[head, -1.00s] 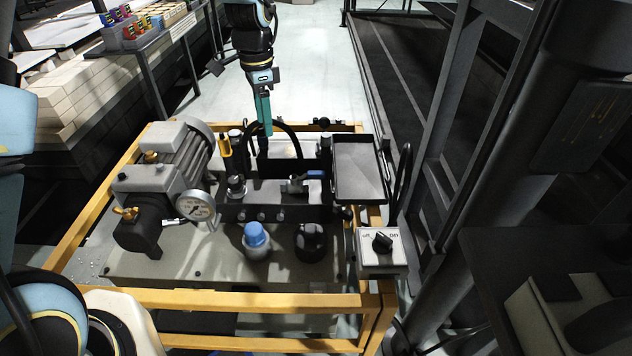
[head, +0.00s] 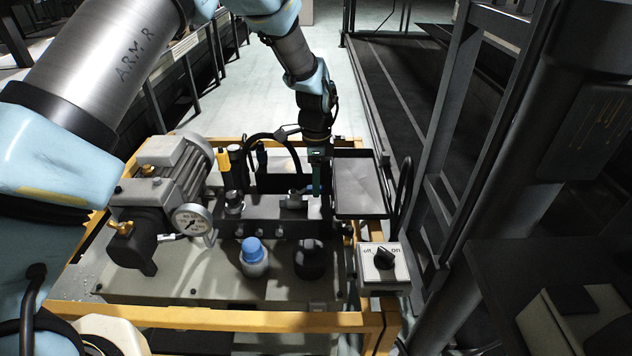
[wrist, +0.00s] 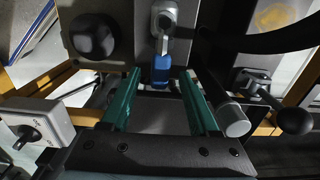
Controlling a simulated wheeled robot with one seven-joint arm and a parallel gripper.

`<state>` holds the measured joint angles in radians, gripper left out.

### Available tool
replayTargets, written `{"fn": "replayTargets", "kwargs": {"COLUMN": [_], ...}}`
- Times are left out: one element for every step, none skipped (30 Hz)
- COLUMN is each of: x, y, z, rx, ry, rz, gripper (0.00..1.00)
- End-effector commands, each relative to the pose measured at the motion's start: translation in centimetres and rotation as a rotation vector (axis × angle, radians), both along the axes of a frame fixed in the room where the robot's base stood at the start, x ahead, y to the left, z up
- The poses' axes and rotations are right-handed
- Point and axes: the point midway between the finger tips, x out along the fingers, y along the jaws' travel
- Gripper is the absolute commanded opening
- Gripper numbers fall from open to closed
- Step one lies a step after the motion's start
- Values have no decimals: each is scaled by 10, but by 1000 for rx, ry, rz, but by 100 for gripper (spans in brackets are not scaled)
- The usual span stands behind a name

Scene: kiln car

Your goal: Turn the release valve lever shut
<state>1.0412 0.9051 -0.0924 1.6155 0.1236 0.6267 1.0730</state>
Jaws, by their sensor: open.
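The release valve's metal body (head: 293,201) sits on the dark manifold block (head: 262,217) in the head view. In the wrist view its lever has a blue handle (wrist: 162,66) that points toward my gripper. My gripper (wrist: 160,78) is open, with one green finger on each side of the handle's end. I see small gaps beside the handle and cannot tell any contact. In the head view my gripper (head: 317,185) is at the right end of the block and hides the blue handle.
A grey tray (head: 360,185) is close to the right of my gripper. An off/on switch box (head: 382,268) is at the front right. A pressure gauge (head: 191,220) and motor (head: 178,158) stand left. A blue-capped bottle (head: 254,258) is in front. A black ball-knob lever (wrist: 291,120) shows in the wrist view.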

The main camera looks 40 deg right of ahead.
Motion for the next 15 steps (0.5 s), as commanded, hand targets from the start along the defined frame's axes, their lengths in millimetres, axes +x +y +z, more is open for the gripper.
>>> {"fn": "replayTargets", "kwargs": {"x": [0,0,0,0,0,0,0,0,0,0,0,0,0,0,0], "y": [0,0,0,0,0,0,0,0,0,0,0,0,0,0,0], "z": [-4,-5,-7,-7,-8,-8,-8,-8,-8,-8,-8,-8,-8,-8,-8], "rx": [1,0,0,0,0,0,-1,-1,-1,0,0,0,0,0,0], "ry": [1,0,0,0,0,0,-1,-1,-1,0,0,0,0,0,0], "rz": [0,0,0,0,0,0,0,0,1,1,1,1,1,1,1], "gripper": [61,61,61,61,61,61,61,61,61,61,61,60,57,53,49]}}
